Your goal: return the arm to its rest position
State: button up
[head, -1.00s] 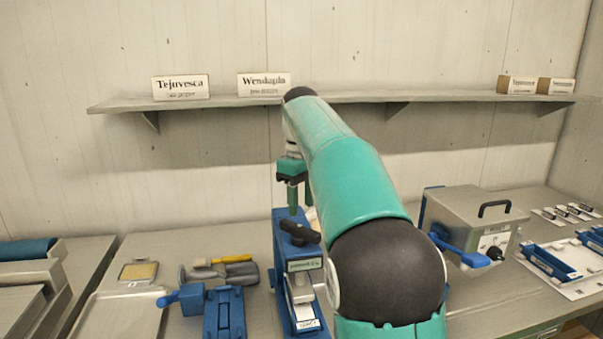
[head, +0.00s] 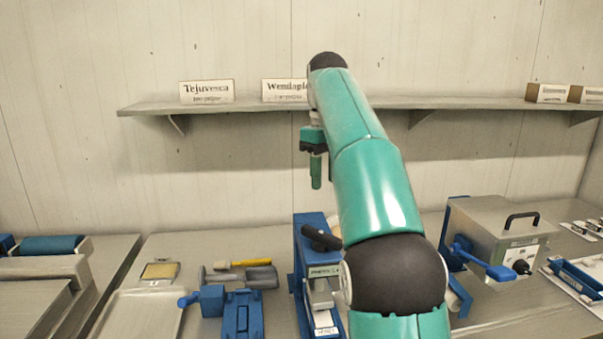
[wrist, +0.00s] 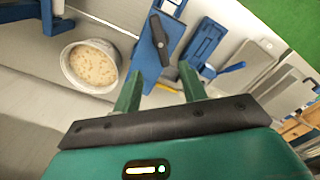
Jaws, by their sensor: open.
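My gripper (head: 316,172) hangs from my raised teal arm, in front of the wall and below the shelf, above the blue device with a black handle. In the wrist view my gripper (wrist: 160,88) shows two green fingers set apart with nothing between them. Beyond the fingers lie the blue device (wrist: 165,45) and, to its left, a round pot (wrist: 90,66) of pale, speckled contents. In the head view my arm hides part of the counter behind it.
A wall shelf (head: 240,107) with labels runs behind my arm. On the counter are a grey box (head: 490,240) with a blue crank, a tray (head: 140,312), a blue fixture (head: 240,315) and a yellow-handled tool (head: 245,264). A roller unit (head: 50,245) stands at the left.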

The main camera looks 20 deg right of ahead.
jog(key=s+a+f+m+t, duration=0.2)
jog(key=s+a, duration=0.2)
jog(key=s, duration=0.3)
jog(key=s+a+f+m+t, duration=0.1)
jog(key=s+a+f, duration=0.25)
jog(key=s, duration=0.35)
jog(key=s+a+f+m+t, duration=0.1)
jog(key=s+a+f, duration=0.1)
jog(key=s+f, duration=0.5)
jog(key=s+a+f+m+t, duration=0.1)
jog(key=s+a+f, duration=0.1)
jog(key=s+f, duration=0.5)
jog(key=shift+a+f+m+t, duration=0.3)
jog(key=shift+a+f, duration=0.1)
jog(key=shift+f, duration=0.45)
